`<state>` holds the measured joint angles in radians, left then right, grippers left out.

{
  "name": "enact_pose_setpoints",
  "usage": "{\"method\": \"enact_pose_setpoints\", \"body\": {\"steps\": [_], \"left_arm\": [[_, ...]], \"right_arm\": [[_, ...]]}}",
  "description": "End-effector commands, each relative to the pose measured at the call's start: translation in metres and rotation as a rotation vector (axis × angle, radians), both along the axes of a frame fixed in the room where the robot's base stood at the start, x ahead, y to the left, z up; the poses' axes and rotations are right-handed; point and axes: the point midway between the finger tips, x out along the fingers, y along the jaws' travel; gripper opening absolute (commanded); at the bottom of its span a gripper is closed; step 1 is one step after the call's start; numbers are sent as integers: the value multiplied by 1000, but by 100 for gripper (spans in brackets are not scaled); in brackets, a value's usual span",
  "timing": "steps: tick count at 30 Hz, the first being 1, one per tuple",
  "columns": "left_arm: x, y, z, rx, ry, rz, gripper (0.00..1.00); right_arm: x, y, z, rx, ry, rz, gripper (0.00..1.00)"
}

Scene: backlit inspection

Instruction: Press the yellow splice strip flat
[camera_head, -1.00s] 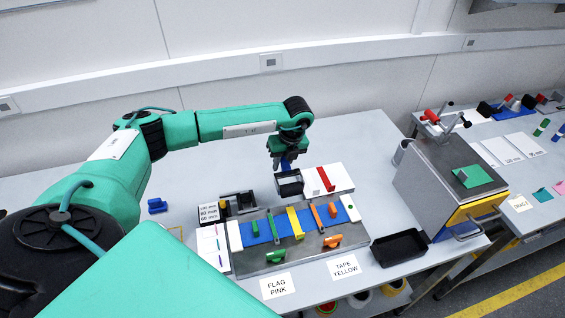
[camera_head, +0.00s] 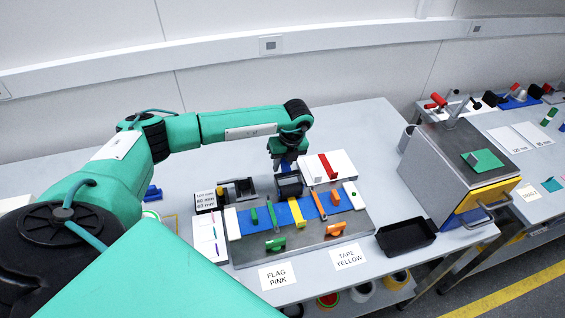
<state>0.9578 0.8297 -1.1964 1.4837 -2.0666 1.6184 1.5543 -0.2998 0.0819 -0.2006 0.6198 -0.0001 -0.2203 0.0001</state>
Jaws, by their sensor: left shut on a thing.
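The yellow splice strip (camera_head: 299,212) lies across the blue tape (camera_head: 284,215) on the grey plate (camera_head: 300,244). Whether it lies flat cannot be told. My left gripper (camera_head: 284,167) is behind the strip and plate, shut on the blue handle of a dark block (camera_head: 289,186). The block appears just behind the tape, apart from the yellow strip; its height above the bench is unclear. The fingertips are small and partly hidden. My right gripper is not in view.
A white box with a red bar (camera_head: 340,171) is right of the block. Orange and green handles (camera_head: 276,244) stand on the plate. A black tray (camera_head: 406,237) and a grey machine (camera_head: 455,170) are to the right. Bare bench lies at the back.

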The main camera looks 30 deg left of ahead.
Motion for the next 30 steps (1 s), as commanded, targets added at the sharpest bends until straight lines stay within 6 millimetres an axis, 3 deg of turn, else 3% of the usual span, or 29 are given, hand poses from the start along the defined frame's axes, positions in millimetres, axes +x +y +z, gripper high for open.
{"method": "enact_pose_setpoints", "body": {"steps": [30], "left_arm": [[0, 0, -6, -1, -1, 0, 2]], "right_arm": [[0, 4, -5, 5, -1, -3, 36]]}}
